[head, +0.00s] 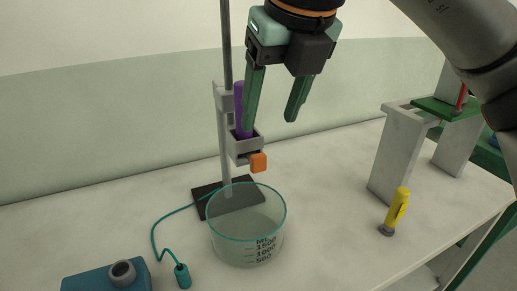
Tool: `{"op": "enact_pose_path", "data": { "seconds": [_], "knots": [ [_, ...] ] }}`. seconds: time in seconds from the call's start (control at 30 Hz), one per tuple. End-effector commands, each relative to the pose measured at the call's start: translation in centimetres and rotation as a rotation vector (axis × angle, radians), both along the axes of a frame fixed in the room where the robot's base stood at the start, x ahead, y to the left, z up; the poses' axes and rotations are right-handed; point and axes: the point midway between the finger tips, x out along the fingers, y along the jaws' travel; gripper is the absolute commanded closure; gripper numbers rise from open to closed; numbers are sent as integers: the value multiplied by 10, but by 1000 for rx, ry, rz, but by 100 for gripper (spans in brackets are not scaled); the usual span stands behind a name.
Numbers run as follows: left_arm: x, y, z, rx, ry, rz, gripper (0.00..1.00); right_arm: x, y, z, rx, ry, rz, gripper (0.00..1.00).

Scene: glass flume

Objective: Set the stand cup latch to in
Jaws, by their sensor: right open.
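A stand with a grey rod (226,50) on a black base (208,197) is left of centre in the head view. A grey cup (243,147) on the stand holds an upright purple tube-like piece (239,100). A small orange tab (258,162), apparently the latch, sticks out at the cup's lower front. My right gripper (270,122) is open above the cup, its green fingers pointing down. Its left finger overlaps the purple piece in the picture; I cannot tell whether they touch. My left gripper is not in view.
A glass beaker (247,237) stands in front of the stand. A teal probe (183,276) with a cable lies near a blue box (105,277). A yellow-handled item (397,210) and a grey and green frame (395,155) are at right.

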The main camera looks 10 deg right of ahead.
Motion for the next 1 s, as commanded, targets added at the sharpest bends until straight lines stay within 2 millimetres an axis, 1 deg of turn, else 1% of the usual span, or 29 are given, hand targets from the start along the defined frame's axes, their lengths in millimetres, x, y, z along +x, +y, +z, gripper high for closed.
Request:
{"op": "enact_pose_path", "data": {
  "seconds": [0.03,0.2,0.3,0.43,0.6,0.9,1.0],
  "knots": [
    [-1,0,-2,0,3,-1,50,4,0,-12,-1,4,-1,38],
    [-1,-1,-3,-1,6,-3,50,17,3,-45,-1,4,0,38],
    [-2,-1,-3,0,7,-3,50,25,4,-61,0,4,-1,38],
    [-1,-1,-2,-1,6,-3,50,32,6,-78,1,2,-1,38],
    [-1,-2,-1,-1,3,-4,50,36,7,-89,0,1,-1,38],
    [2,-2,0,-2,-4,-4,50,37,7,-90,1,0,-1,38],
    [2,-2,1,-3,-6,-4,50,37,7,-90,1,0,-1,49]
  ]
}}
